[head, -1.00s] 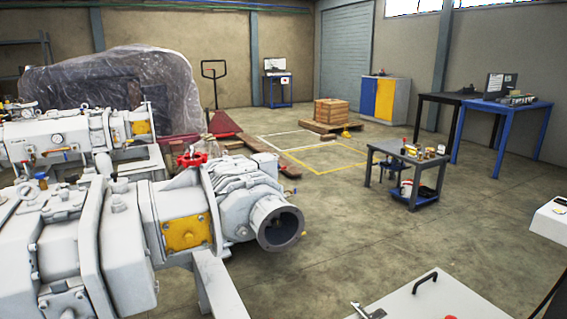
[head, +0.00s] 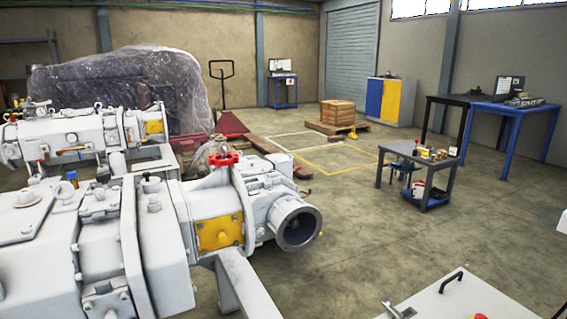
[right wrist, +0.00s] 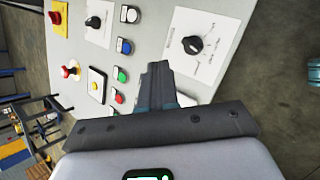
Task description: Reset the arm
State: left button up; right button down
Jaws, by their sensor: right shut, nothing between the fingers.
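My right gripper (right wrist: 158,80) shows in the right wrist view with its fingers together and nothing between them. It is in front of a light grey control panel (right wrist: 150,40) with knobs and coloured buttons. A black rotary knob (right wrist: 193,44) lies to the right of the fingertips, and green (right wrist: 120,75) and blue (right wrist: 125,46) buttons lie to the left. I cannot tell whether the fingers touch the panel. Neither gripper shows in the head view.
A large grey screw vacuum pump (head: 150,235) with a red valve handle (head: 222,161) fills the head view's left. A grey work cart (head: 415,155) and blue table (head: 515,112) stand at right. A light surface with a black handle (head: 450,282) is at lower right.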

jog(key=s+a+f+m+y, duration=0.4)
jog(key=s+a, duration=0.2)
jog(key=a, duration=0.3)
jog(key=s+a+f+m+y, duration=0.4)
jog(key=s+a+f, duration=0.1)
jog(key=a, duration=0.4)
jog(key=s+a+f+m+y, duration=0.35)
jog(key=s+a, duration=0.25)
jog(key=a, duration=0.3)
notch_tip(320, 180, up, 22)
jog(key=p, duration=2.3)
jog(key=shift+w+d, duration=0.15)
jog(key=shift+d, duration=0.2)
